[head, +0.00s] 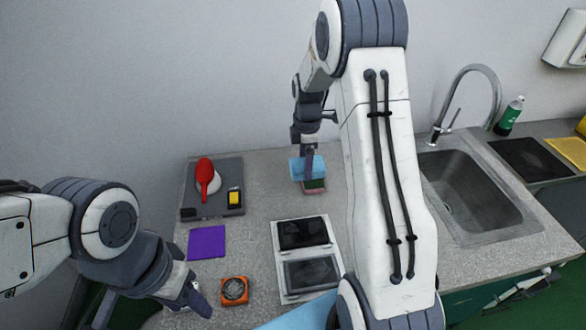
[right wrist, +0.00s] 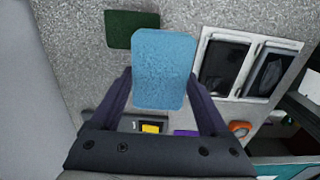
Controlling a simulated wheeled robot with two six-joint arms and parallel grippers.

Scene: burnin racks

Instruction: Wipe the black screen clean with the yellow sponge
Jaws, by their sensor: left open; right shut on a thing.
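My right gripper (head: 309,170) is shut on a light blue sponge (right wrist: 160,68), held above the counter at the back; the sponge (head: 297,170) also shows in the head view. A green and pink sponge (head: 314,187) lies just below it. A white frame (head: 278,250) holds two dark screens: the far one (head: 303,233) is black, the near one (head: 312,273) greyer with a pale sheen. Whether there is dirt on them is unclear. No plain yellow sponge shows; a small black and yellow item (head: 234,198) lies on a tray. My left gripper (head: 192,299) is open and empty at the front left.
The dark grey tray (head: 225,170) also holds a red-handled brush (head: 205,175). A purple cloth (head: 207,242) and an orange item (head: 234,290) lie in front. A sink (head: 470,195), green bottle (head: 510,115) and yellow cloth (head: 569,151) are at right. Counter between tray and screens is clear.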

